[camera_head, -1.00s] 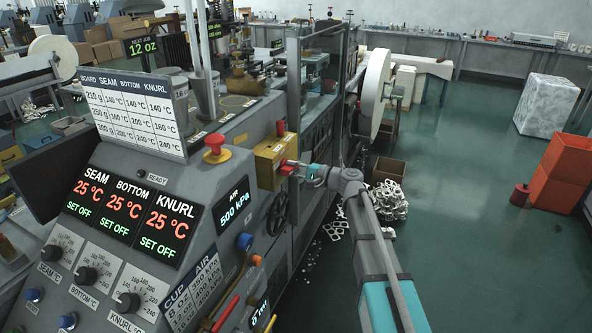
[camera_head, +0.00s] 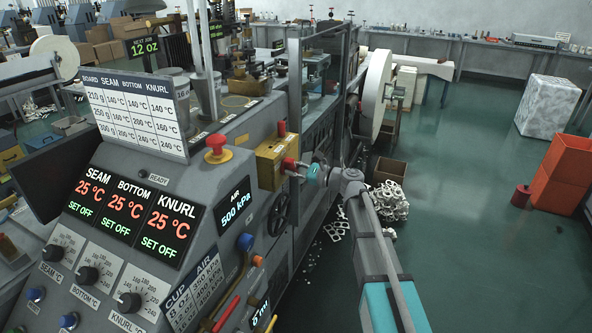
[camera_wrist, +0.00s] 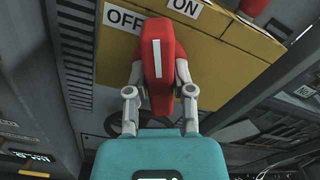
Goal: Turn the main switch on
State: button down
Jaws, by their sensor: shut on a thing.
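The main switch is a red handle (camera_wrist: 158,65) with a white stripe, on a yellow box (camera_head: 276,158) on the side of the grey machine. In the wrist view, the handle stands nearly upright, with its upper end between the OFF label (camera_wrist: 124,17) and the ON label (camera_wrist: 188,7). My gripper (camera_wrist: 160,85) is shut on the red handle, one finger on each side. In the head view, my gripper (camera_head: 294,166) reaches the handle from the right. The fingertips are partly hidden behind the handle.
A red mushroom button (camera_head: 217,146) on a yellow base sits left of the box. The panel shows the heater displays (camera_head: 124,207) at 25 °C with SET OFF, and air (camera_head: 235,206) at 500 kPa. Open floor (camera_head: 465,190) lies to the right.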

jog(key=m, duration=0.4)
jog(key=shift+s+a+f+m, duration=0.1)
jog(key=shift+s+f+m, duration=0.05)
jog(key=shift+s+m, duration=0.15)
dwell(0.4)
jog(key=shift+c, duration=2.4)
grip_release()
jog(key=shift+w, duration=0.2)
jog(key=shift+s+d, duration=0.1)
jog(key=shift+d, duration=0.3)
jog(key=v, duration=1.1)
